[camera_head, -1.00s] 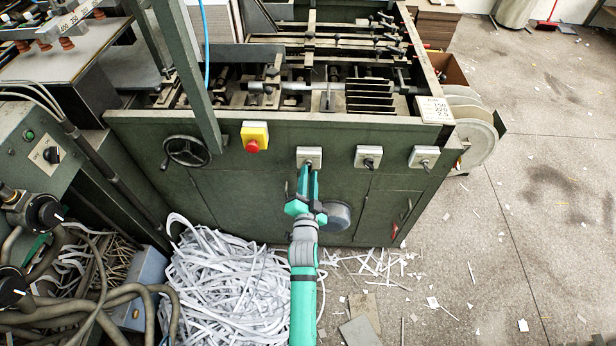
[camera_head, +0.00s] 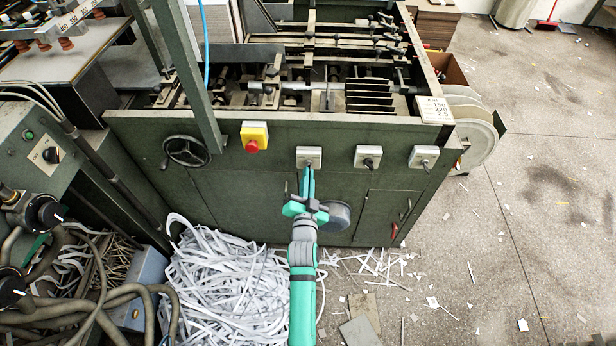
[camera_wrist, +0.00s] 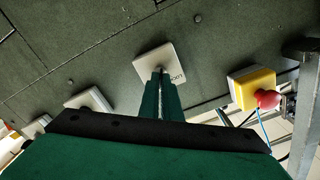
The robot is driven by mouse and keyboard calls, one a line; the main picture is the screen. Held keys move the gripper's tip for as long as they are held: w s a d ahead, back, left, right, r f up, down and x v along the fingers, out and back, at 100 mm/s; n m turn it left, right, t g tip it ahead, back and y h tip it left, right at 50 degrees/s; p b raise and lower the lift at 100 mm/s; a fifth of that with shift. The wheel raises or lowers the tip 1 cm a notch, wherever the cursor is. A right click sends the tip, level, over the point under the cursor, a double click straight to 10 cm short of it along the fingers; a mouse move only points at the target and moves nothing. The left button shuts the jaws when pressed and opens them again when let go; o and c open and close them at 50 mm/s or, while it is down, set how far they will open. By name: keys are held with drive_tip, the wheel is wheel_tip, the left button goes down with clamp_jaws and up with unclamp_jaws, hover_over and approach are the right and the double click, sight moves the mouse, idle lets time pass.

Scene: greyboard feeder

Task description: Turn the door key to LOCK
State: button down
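The door key's pale square plate (camera_head: 309,155) is the leftmost of three on the green machine front. In the wrist view, the plate (camera_wrist: 155,62) has dark lettering that seems to read LOCK beside the fingers. My gripper (camera_head: 309,168) reaches up to this plate from below. In the wrist view, my gripper's green fingers (camera_wrist: 162,80) are close together with a thin gap, their tips at the plate's middle. They appear shut on the door key, which they hide. Its exact angle cannot be told.
Two similar plates with dark knobs (camera_head: 368,158) (camera_head: 424,158) sit to the right. A red button on a yellow box (camera_head: 254,137) and a handwheel (camera_head: 187,151) are to the left. White paper strips (camera_head: 225,285) heap on the floor below. Open floor lies right.

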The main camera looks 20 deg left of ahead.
drive_tip(key=n, duration=0.3)
drive_tip(key=shift+a+n, duration=0.2)
drive_tip(key=shift+n, duration=0.2)
drive_tip(key=shift+d+n, duration=0.15)
drive_tip(key=shift+n, duration=5.75)
drive_tip(key=c, duration=2)
unclamp_jaws()
drive_tip(key=shift+w, duration=0.1)
